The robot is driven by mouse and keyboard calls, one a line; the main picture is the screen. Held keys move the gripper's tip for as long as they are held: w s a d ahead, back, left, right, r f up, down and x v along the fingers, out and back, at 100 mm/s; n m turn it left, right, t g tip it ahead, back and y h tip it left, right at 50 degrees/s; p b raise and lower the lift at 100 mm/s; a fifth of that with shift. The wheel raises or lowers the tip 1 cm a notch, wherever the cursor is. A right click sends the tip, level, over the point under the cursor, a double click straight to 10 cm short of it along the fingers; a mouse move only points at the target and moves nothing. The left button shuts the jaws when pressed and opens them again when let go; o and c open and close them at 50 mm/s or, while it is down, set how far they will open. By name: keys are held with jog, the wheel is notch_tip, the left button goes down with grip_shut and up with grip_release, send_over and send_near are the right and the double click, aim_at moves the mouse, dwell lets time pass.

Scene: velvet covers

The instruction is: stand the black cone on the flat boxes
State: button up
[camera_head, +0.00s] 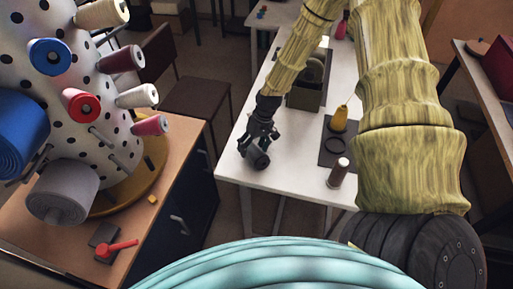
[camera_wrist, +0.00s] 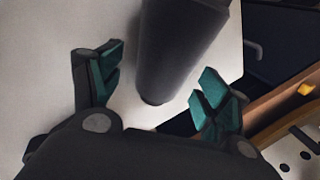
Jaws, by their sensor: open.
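The black cone (camera_head: 258,158) is at the near left corner of the white table, just under my gripper (camera_head: 259,143). In the wrist view the black cone (camera_wrist: 172,45) is a smooth dark grey body with a rounded end between my fingers. My gripper is open, with its teal pads on either side of the cone and a visible gap at each side. I cannot tell whether the cone stands or lies. A flat dark piece (camera_head: 328,158) lies on the table to the right, perhaps the flat boxes; a black ring shows on it.
A yellow cone (camera_head: 340,118) stands at the flat piece's far side. A brown spool (camera_head: 338,173) stands near the table's front edge. A grey box (camera_head: 306,98) is farther back. A wooden-topped cabinet (camera_head: 182,178) with a spool rack is at left.

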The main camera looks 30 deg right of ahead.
jog(key=shift+f, duration=0.15)
jog(key=shift+c, duration=0.2)
jog(key=c, duration=1.2)
